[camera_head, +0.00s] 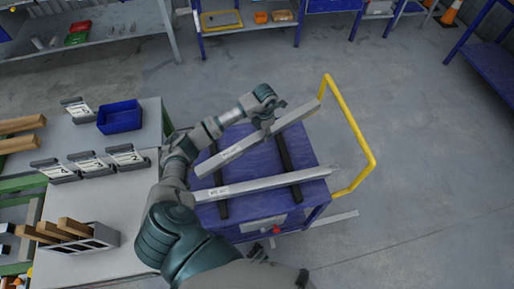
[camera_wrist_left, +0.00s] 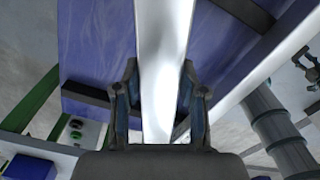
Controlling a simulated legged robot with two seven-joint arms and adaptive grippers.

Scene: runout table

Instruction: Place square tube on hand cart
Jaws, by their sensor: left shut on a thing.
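My left gripper (camera_head: 268,122) reaches over the cart and is shut on a grey square tube (camera_head: 232,153), gripped near its middle. In the left wrist view the tube (camera_wrist_left: 163,60) runs between the two fingers (camera_wrist_left: 160,100). The tube is angled across the blue hand cart (camera_head: 239,232); I cannot tell whether it touches the cart. A second square tube (camera_head: 262,185) lies across the two black bars on the cart. My right gripper (camera_wrist_left: 308,60) seems to show small at the right edge of the left wrist view, its fingers unclear.
The cart's yellow handle (camera_head: 352,120) stands at its right end. Left is a grey table (camera_head: 140,190) with a blue bin (camera_head: 120,117), several grey fixtures and wooden blocks (camera_head: 62,229). Shelves (camera_head: 120,20) line the back. The floor right of the cart is mostly clear.

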